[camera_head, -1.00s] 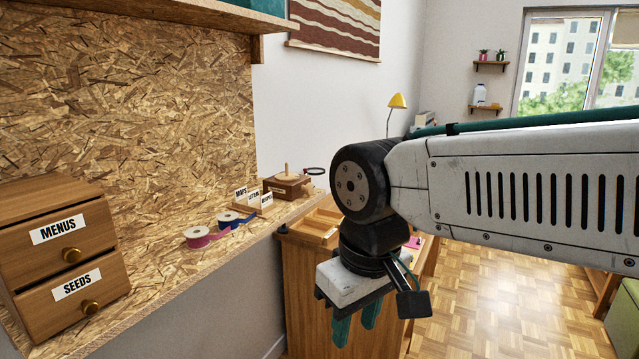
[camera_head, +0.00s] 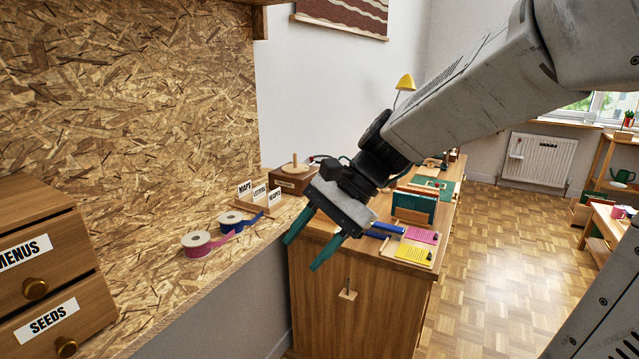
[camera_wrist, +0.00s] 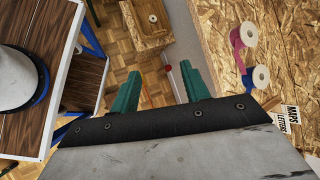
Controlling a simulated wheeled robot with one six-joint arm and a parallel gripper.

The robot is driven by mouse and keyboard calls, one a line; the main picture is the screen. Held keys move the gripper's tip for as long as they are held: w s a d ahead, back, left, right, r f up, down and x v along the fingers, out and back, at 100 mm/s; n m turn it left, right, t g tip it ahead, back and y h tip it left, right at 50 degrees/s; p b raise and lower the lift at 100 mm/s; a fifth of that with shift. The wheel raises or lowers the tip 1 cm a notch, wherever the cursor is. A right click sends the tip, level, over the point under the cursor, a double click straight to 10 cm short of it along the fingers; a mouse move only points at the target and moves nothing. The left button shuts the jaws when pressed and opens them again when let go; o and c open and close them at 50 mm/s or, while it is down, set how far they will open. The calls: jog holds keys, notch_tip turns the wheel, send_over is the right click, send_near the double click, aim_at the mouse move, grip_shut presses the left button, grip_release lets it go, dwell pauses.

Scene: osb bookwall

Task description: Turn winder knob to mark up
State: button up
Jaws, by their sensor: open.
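A small wooden box (camera_head: 287,183) with a round disc and an upright peg (camera_head: 294,160) on top stands at the far end of the chipboard shelf. It looks like the winder, but I cannot be sure, and no mark on its knob can be made out. My gripper (camera_head: 304,252) is open and empty, pointing down and left in front of the box, near the shelf edge and the desk corner. The wrist view shows its two green fingers (camera_wrist: 160,72) apart with nothing held. The winder box cannot be recognised in the wrist view.
Ribbon rolls (camera_head: 197,243) and a card rack (camera_head: 262,196) are on the shelf (camera_head: 150,312), left of my gripper. Labelled drawers (camera_head: 35,290) stand at the left. Coloured cards (camera_head: 413,253) lie on the wooden desk (camera_head: 390,305). Parquet floor (camera_head: 490,270) is open at the right.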

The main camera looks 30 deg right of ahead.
jog(key=w+d+f+m+t+y, duration=0.1)
jog(key=w+d+m+t+y, duration=0.1)
jog(key=w+d+m+t, duration=0.55)
jog(key=w+d+f+m+t+y, duration=0.1)
jog(key=w+d+m+t+y, duration=0.1)
jog(key=w+d+m, duration=0.9)
jog(key=w+d+f+m+t+h, duration=0.2)
jog(key=w+d+f+m+t, duration=0.3)
jog(key=w, duration=0.4)
jog(key=shift+g, duration=0.25)
jog(key=x, duration=0.4)
jog(key=r+x, duration=0.1)
jog(key=x, duration=0.1)
jog(key=shift+w+d+r, duration=0.1)
jog(key=shift+w+d, duration=0.15)
jog(key=shift+w, duration=0.25)
jog(key=c, duration=0.7)
